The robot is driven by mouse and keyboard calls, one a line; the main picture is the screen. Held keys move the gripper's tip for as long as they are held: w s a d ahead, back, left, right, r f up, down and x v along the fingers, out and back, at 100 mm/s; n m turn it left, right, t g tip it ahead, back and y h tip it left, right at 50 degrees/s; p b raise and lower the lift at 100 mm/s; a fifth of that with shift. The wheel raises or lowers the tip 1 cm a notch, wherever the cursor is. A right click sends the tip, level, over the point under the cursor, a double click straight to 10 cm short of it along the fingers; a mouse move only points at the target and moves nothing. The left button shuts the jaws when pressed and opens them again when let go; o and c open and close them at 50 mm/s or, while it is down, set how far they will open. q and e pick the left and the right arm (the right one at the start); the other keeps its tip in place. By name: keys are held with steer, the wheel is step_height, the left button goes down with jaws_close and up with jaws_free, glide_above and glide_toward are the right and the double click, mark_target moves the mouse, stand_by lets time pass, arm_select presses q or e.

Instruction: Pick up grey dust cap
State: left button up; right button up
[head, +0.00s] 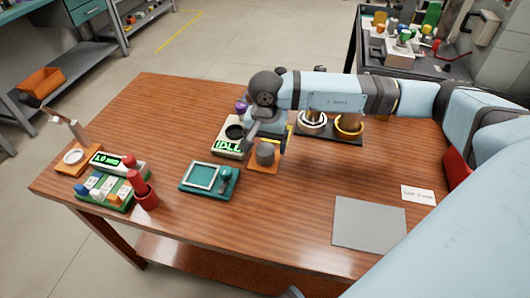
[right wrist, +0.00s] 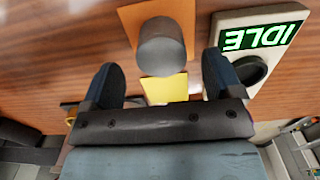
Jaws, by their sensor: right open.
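The grey dust cap (head: 265,154) is a short grey cylinder standing on an orange mat (head: 261,169) near the middle of the table. In the right wrist view the cap (right wrist: 162,46) stands on the orange mat (right wrist: 131,22), beyond the fingertips and between their lines. My right gripper (head: 266,138) is close to the cap in the head view and partly hides what lies behind it. In the right wrist view its two dark fingers (right wrist: 162,77) are spread wide with nothing between them. My left gripper is not in view.
A device reading IDLE (head: 230,136) with a dark round opening stands just left of the cap. A yellow piece (right wrist: 165,88) lies beside the mat. A green tray (head: 208,178) and a dark stand with metal rings (head: 330,135) are nearby. A grey sheet (head: 369,222) lies front right.

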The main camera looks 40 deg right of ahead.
mark_target(265, 148)
step_height(265, 148, down, 4)
steer(key=shift+f+b, duration=0.1)
steer(key=shift+b, duration=0.2)
steer(key=c, duration=1)
steer(key=shift+r, duration=0.2)
